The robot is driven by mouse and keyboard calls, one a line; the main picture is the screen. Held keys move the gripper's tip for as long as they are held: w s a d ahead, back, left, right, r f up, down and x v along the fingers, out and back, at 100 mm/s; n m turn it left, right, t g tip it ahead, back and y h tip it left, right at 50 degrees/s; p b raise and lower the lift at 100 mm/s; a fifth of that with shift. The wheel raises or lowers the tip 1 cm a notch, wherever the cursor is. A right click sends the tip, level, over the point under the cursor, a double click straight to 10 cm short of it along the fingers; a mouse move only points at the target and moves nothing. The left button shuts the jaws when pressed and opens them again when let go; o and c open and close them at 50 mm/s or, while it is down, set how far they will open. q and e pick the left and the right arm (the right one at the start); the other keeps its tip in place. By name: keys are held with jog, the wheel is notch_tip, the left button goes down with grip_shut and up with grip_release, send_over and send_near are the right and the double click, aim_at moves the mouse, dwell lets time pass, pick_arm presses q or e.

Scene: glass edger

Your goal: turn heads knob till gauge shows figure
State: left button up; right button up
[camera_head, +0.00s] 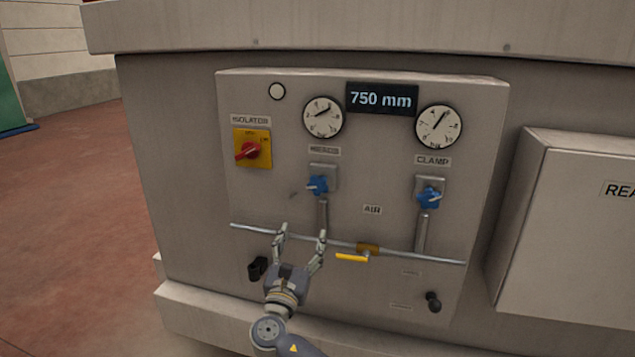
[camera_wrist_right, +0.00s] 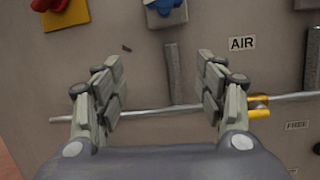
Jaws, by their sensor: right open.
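The heads knob (camera_head: 317,185) is a blue star-shaped knob on the panel, under a blurred label that seems to read HEADS. The round heads gauge (camera_head: 322,118) above it has a white face and a dark needle pointing to the upper right. A black display (camera_head: 381,99) beside it reads 750 mm. My right gripper (camera_head: 301,236) is open and empty, below the heads knob and in front of the panel. In the right wrist view the heads knob (camera_wrist_right: 163,7) is at the top edge, beyond the open fingers (camera_wrist_right: 162,85). My left gripper is not in view.
The clamp knob (camera_head: 430,195), also blue, is to the right under the clamp gauge (camera_head: 438,127). A red and yellow isolator switch (camera_head: 252,149) is to the left. A thin pipe (camera_head: 440,259) with a yellow-handled valve (camera_head: 352,257) crosses the panel. A grey box (camera_head: 575,220) juts out at right.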

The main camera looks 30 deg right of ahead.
jog(key=h, duration=0.2)
send_near(317, 188)
jog(key=p+x, duration=0.4)
jog(key=x, duration=0.5)
jog(key=shift+w+d+r, duration=0.15)
jog(key=shift+d, duration=0.05)
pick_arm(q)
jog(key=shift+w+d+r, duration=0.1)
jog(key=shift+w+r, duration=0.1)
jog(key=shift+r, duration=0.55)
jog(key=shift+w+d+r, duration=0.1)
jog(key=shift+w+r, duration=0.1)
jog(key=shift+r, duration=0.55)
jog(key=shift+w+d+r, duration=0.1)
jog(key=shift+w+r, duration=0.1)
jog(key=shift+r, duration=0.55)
pick_arm(e)
jog(key=shift+w+d+r, duration=0.1)
jog(key=shift+w+d, duration=0.35)
jog(key=shift+d, duration=0.05)
jog(key=shift+c, duration=0.6)
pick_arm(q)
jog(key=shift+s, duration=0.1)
pick_arm(e)
jog(key=c, duration=1)
